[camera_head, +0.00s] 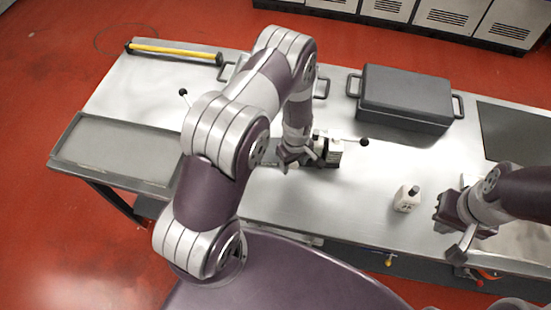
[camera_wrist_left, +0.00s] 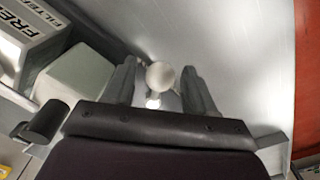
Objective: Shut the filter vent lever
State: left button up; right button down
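My left gripper (camera_head: 299,158) reaches down beside a small white and dark unit (camera_head: 330,147) at the middle of the steel bench. In the left wrist view the left gripper (camera_wrist_left: 160,85) is open, with a pale round knob (camera_wrist_left: 159,75) between its fingers and gaps on both sides. A labelled box (camera_wrist_left: 35,35), its text partly reading "FILTE", stands at upper left there. In the head view a lever with a dark ball end (camera_head: 364,142) sticks out right of the unit. My arm hides much of the unit. My right gripper (camera_head: 460,243) hangs at the bench's front right; its finger opening is unclear.
A dark grey lidded case (camera_head: 405,95) stands at the back right. A small white bottle (camera_head: 407,198) stands near my right gripper. A shallow grey tray (camera_head: 115,150) is at the left. A yellow bar (camera_head: 172,51) lies at the back left. Bare bench lies right of the unit.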

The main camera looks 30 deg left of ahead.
pick_arm(q)
jog(key=shift+r, duration=0.1)
notch_tip(320, 180, up, 7)
jog(key=p, duration=0.5)
jog(key=shift+p, duration=0.4)
